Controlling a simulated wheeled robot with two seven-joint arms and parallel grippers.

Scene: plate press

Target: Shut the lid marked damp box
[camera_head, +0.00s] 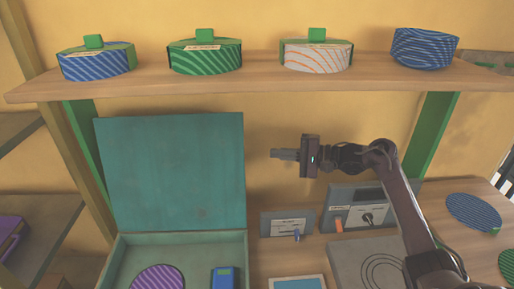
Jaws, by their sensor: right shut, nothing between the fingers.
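A teal box (120,262) stands at the lower left of the head view. Its teal lid (172,170) stands open, upright at the back of the box. No marking is readable on the side of the lid that shows. A purple striped disc (158,278) and a blue device (223,278) lie inside the box. My right gripper (283,155) is shut and empty. It is in the air to the right of the lid, apart from it, with its fingers pointing left. My left gripper is not in view.
A wooden shelf (260,72) above holds several striped round pieces, such as a green one (205,55). Grey control boxes (287,223) with small levers stand behind a grey plate (365,265). A blue striped disc (473,211) lies at right. Green posts (433,135) support the shelf.

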